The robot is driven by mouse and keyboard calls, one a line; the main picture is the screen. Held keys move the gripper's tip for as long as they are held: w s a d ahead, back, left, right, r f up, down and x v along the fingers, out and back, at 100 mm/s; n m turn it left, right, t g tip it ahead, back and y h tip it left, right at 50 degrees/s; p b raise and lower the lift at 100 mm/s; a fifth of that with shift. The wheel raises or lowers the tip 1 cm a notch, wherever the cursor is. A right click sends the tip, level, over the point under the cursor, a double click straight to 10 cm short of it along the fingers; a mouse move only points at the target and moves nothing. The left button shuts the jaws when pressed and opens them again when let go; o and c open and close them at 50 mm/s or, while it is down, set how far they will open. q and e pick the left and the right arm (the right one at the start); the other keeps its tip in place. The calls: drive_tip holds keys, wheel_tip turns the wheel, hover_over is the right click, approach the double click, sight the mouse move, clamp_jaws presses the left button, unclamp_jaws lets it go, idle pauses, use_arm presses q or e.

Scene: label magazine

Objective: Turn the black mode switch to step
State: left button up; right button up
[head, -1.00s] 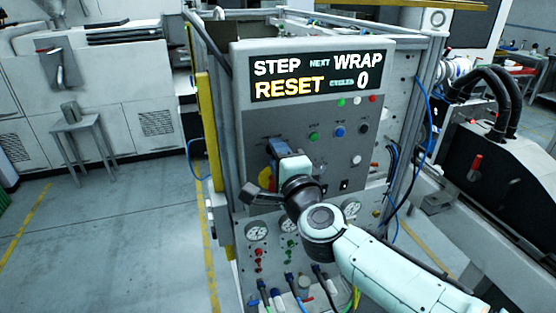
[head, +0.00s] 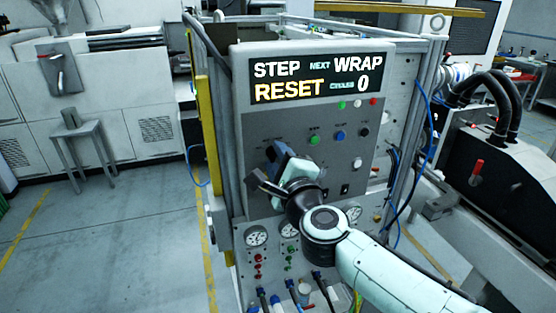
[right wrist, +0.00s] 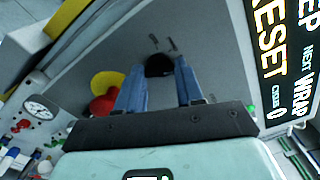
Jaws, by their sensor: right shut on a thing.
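The black mode switch (right wrist: 158,66) is a round dark knob on the grey panel (right wrist: 215,55), seen between my fingers in the right wrist view. My right gripper (right wrist: 160,72) has its two blue fingers shut on the knob, one on each side. In the head view my right gripper (head: 271,155) is at the left part of the control panel (head: 310,183), with its body tilted. The display (head: 318,78) reads STEP, NEXT WRAP, RESET in yellow, and 0. My left gripper is not in view.
A red button on a yellow disc (right wrist: 108,82) sits close beside my fingers. Green (head: 314,139) and blue (head: 340,135) buttons lie right of the gripper. Gauges (head: 256,236) and hoses are below. Open floor (head: 110,240) lies to the left.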

drive_tip(key=o, duration=1)
drive_tip(key=shift+o, duration=0.2)
drive_tip(key=shift+s+d, duration=0.15)
drive_tip(key=shift+s, duration=0.3)
drive_tip(key=b+v, duration=0.1)
drive_tip(key=v, duration=1.1)
drive_tip(key=shift+s, duration=0.25)
